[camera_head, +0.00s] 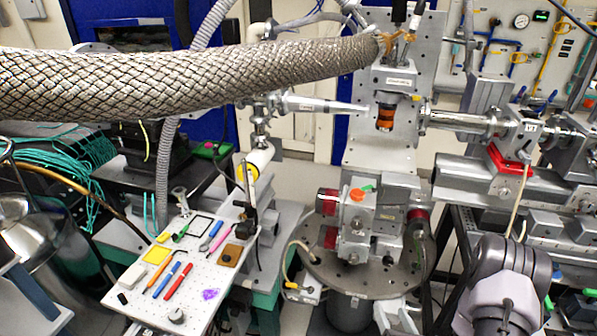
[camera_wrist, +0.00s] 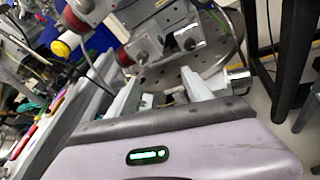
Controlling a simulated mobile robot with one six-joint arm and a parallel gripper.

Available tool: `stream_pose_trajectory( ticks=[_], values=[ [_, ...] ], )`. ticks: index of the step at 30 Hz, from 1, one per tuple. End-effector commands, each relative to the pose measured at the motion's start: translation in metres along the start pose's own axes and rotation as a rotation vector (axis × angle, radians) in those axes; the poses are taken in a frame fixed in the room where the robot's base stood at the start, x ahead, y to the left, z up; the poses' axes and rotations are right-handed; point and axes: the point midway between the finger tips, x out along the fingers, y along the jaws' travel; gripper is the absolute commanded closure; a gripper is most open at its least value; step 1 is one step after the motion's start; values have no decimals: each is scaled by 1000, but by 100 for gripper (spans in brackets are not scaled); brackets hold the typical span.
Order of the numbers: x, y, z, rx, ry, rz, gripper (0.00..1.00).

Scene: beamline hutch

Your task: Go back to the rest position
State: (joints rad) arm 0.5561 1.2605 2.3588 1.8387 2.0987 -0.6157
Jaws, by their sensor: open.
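My gripper (camera_wrist: 165,84) shows in the wrist view with its two grey fingers apart and nothing between them. Beyond the fingers is the round perforated plate (camera_wrist: 215,68) of the sample stage. In the head view my arm (camera_head: 500,285) rises at the lower right, in front of the right-hand bench. The sample stage (camera_head: 360,225) stands on its round plate (camera_head: 330,275), left of my arm. An orange piece (camera_head: 362,191) lies on top of the stage. I cannot make out the gripper's fingers clearly in the head view.
A white perforated board (camera_head: 150,305) with several tools and coloured pens is at the lower left. A thick braided hose (camera_head: 190,82) crosses the upper left. A beam pipe (camera_head: 460,120) and rail bench (camera_head: 480,180) stand at the right. A steel vessel (camera_head: 45,250) is far left.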

Motion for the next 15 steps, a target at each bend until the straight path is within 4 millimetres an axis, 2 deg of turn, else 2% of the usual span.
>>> stream_pose_trajectory(
  ticks=[5,8,10,13,14,15],
  values=[
    [11,62,44,-74,-19,219,41],
    [8,107,69,-138,-23,373,41],
    [1,144,89,-203,-24,502,41],
    [-27,213,115,-355,-10,743,41],
    [-42,236,121,-424,-2,832,41],
    [-67,268,127,-540,15,961,41]
  ],
)
